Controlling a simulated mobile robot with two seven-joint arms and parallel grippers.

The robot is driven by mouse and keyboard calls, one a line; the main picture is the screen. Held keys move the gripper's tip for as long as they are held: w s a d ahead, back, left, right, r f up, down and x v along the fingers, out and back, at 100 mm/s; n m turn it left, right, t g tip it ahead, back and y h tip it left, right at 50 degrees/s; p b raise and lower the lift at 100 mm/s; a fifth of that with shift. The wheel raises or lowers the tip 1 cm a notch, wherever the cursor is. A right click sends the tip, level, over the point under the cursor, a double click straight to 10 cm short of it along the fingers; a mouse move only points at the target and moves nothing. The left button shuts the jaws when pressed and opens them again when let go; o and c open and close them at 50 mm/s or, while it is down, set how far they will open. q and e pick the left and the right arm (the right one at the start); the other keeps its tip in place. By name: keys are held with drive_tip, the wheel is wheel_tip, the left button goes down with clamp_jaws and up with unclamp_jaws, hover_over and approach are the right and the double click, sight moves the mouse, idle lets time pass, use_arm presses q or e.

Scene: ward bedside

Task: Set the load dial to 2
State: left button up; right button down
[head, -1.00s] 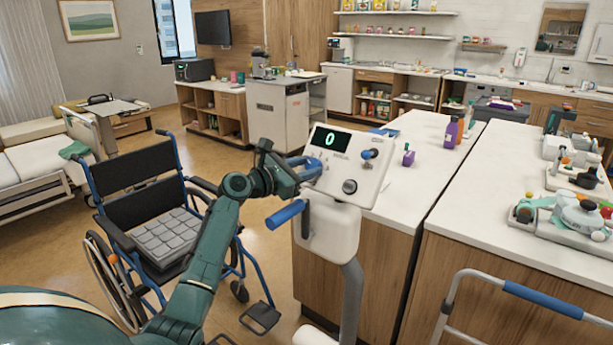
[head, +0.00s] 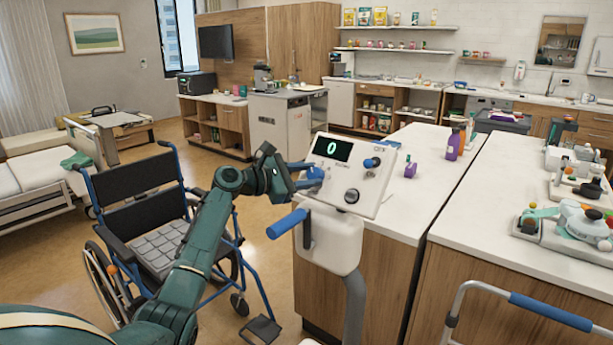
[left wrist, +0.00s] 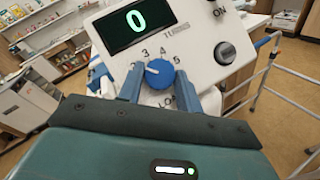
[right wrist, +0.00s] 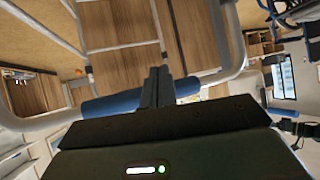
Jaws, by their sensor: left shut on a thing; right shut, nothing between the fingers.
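The load dial (left wrist: 160,75) is a round blue knob on a white panel (left wrist: 195,50), with 3, 4 and 5 printed above and right of it and a partly hidden "LOAD" label below. Its white mark points left and slightly up, to the left of the 3; the figure there is hidden by a finger. My left gripper (head: 312,178) is shut on the dial, one blue finger on each side in the left wrist view (left wrist: 159,82). The panel's display (head: 332,148) reads 0. My right gripper (right wrist: 158,86) is shut and empty, outside the head view.
The panel also carries a blue switch (head: 372,162) by "ON" and a black knob (head: 352,196). A blue handle (head: 287,224) sticks out below it. A wheelchair (head: 150,220) stands left, a counter (head: 420,175) right. A walking frame (head: 545,312) stands front right.

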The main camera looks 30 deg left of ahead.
use_arm(q)
drive_tip(key=o, duration=1)
use_arm(e)
drive_tip(key=shift+f, duration=0.15)
use_arm(q)
drive_tip(key=shift+s, duration=0.1)
drive_tip(key=shift+s+a, duration=0.25)
drive_tip(key=shift+s, duration=0.1)
drive_tip(key=b+v, duration=0.2)
drive_tip(key=v, duration=1)
use_arm(e)
drive_tip(key=shift+a+f, duration=0.15)
drive_tip(key=shift+a, duration=0.2)
use_arm(q)
drive_tip(key=shift+r, duration=0.1)
use_arm(e)
drive_tip(key=shift+w, duration=0.1)
use_arm(q)
drive_tip(key=shift+s, duration=0.1)
